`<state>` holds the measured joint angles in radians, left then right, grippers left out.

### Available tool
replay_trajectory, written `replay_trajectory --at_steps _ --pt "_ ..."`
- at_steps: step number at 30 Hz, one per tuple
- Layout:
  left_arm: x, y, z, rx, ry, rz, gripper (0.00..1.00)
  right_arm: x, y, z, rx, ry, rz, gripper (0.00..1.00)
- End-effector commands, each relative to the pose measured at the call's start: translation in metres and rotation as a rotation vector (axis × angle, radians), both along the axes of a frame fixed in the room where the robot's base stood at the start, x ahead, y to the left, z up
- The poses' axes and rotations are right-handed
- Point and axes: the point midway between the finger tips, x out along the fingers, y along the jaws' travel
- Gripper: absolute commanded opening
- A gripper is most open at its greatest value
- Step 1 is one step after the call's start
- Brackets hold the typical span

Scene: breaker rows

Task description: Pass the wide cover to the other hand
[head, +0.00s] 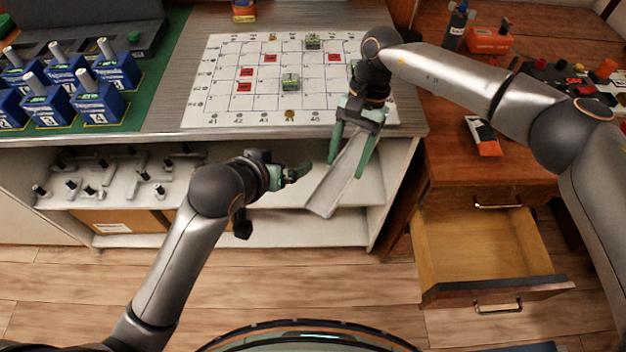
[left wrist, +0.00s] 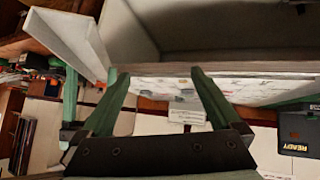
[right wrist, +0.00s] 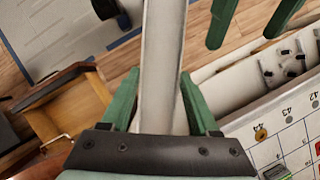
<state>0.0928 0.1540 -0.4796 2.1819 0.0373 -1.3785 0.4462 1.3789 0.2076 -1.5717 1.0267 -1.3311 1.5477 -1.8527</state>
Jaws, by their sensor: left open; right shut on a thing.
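The wide cover (head: 336,183) is a long, pale grey channel-like strip. It hangs tilted below my right gripper (head: 347,166), in front of the bench's front edge. The right gripper is shut on its upper end; in the right wrist view the cover (right wrist: 163,50) runs out between the fingers (right wrist: 159,85). My left gripper (head: 299,173) is open and empty, just left of the cover and apart from it. In the left wrist view the cover (left wrist: 72,38) is at the upper left, outside the open left fingers (left wrist: 158,78).
A white gridded board (head: 215,98) with small parts lies on the bench. Blue breaker blocks (head: 98,103) stand on a green mat at left. The shelf (head: 280,222) below holds several small fittings at left. An open drawer (head: 475,245) juts out at right.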

Motion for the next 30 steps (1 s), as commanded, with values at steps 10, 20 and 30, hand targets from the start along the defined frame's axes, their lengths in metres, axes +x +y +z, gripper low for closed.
replay_trajectory --at_steps 10,20,30 --pt "-0.079 -0.060 0.079 0.140 -0.035 -0.251 0.97 0.000 0.000 0.000 0.000 0.000 0.000 0.06" --pt "-0.082 -0.068 0.071 0.178 -0.033 -0.284 0.97 0.000 0.000 0.000 0.000 0.000 0.000 0.06" --pt "-0.041 -0.089 0.025 0.176 -0.032 -0.283 0.97 0.000 0.000 0.000 0.000 0.000 0.000 0.06"
